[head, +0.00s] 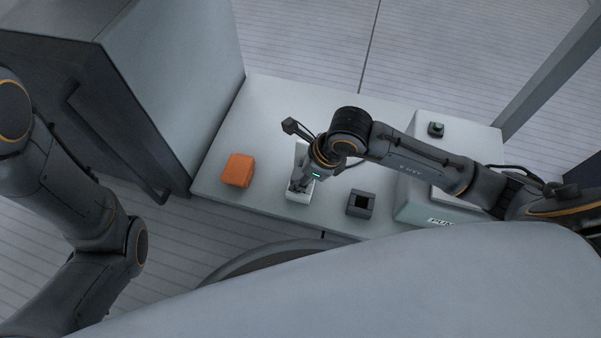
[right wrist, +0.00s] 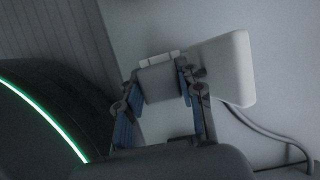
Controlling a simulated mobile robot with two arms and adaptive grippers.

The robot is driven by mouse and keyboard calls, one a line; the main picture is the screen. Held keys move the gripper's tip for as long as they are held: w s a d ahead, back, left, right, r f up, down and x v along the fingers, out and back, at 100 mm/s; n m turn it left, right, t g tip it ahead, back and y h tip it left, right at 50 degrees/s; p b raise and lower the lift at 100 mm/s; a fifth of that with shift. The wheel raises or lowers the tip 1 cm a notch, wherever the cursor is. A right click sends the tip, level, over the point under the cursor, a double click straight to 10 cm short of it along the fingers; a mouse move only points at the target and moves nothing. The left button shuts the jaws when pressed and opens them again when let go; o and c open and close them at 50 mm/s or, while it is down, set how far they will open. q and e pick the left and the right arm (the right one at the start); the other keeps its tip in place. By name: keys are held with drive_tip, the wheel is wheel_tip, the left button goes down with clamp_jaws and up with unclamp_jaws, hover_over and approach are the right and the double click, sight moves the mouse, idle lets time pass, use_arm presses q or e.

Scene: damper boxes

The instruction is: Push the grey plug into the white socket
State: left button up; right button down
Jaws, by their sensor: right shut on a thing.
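My right gripper (head: 298,187) points down at the middle of the table. In the right wrist view, its two fingers are shut on the grey plug (right wrist: 160,84), a plain block between the pads. The white socket shows as a pale base (head: 299,197) under the right gripper, partly covered by it. A white upright slab (right wrist: 230,68) stands right beside the plug in the right wrist view. I cannot tell whether the plug is in the socket or just above it. My left gripper is out of view.
An orange block (head: 238,170) lies left of the right gripper. A dark box with a square opening (head: 361,203) stands to its right. A tall grey cabinet (head: 180,80) borders the table's left. A cable (right wrist: 265,134) runs behind the slab.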

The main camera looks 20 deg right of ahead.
drive_tip(key=shift+f+b, duration=0.45)
drive_tip(key=shift+f, duration=0.25)
drive_tip(key=c, duration=0.8)
unclamp_jaws()
drive_tip(key=v, duration=1.2)
